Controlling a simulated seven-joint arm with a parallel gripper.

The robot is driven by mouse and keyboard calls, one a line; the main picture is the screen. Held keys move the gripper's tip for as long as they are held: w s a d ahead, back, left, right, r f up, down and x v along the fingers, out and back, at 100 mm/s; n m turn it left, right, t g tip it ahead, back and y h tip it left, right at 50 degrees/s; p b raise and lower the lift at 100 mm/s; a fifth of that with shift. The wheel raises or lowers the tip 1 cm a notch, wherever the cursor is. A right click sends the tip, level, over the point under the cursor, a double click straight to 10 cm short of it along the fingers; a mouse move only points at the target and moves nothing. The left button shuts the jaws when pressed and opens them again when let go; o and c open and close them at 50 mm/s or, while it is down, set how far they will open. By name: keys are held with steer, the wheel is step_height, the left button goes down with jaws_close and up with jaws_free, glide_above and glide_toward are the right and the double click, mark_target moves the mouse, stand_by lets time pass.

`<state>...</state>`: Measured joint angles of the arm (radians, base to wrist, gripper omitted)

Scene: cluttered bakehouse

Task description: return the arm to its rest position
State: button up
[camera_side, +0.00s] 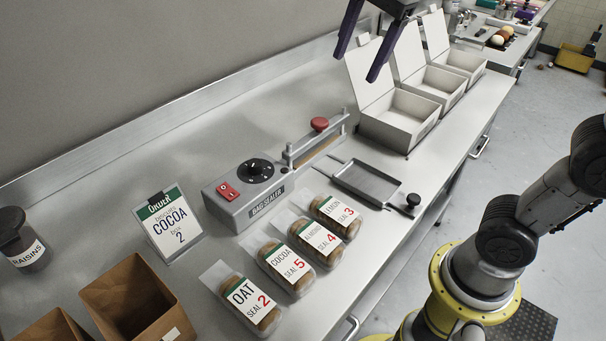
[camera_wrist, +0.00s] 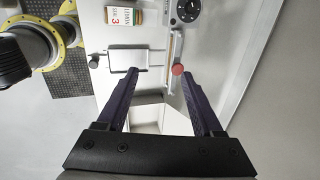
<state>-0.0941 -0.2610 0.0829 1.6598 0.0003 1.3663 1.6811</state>
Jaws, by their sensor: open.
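My gripper (camera_side: 357,66) hangs high above the counter at the top of the side view, near the open white boxes. In the wrist view my gripper (camera_wrist: 160,73) has its two dark purple fingers spread wide, with nothing between them. Below it in that view lie a white box (camera_wrist: 146,110), partly hidden by the fingers, and the bag sealer's red knob (camera_wrist: 178,69). My arm's yellow-collared base stands at the lower right of the side view.
On the counter (camera_side: 130,150) stand a bag sealer (camera_side: 245,195), a metal tray (camera_side: 367,183), several labelled bags including OAT (camera_side: 243,297), a cocoa order card (camera_side: 168,222), a raisins jar (camera_side: 22,250) and brown boxes (camera_side: 135,295). Open white boxes (camera_side: 400,118) line the far end.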

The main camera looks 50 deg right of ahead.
steer(key=s+d+f+n+t, duration=0.2)
steer(key=s+f+n, duration=1.1)
steer(key=n, duration=0.5)
steer(key=shift+s+d+f, duration=0.15)
steer(key=shift+d+f, duration=0.2)
steer(key=shift+d, duration=0.05)
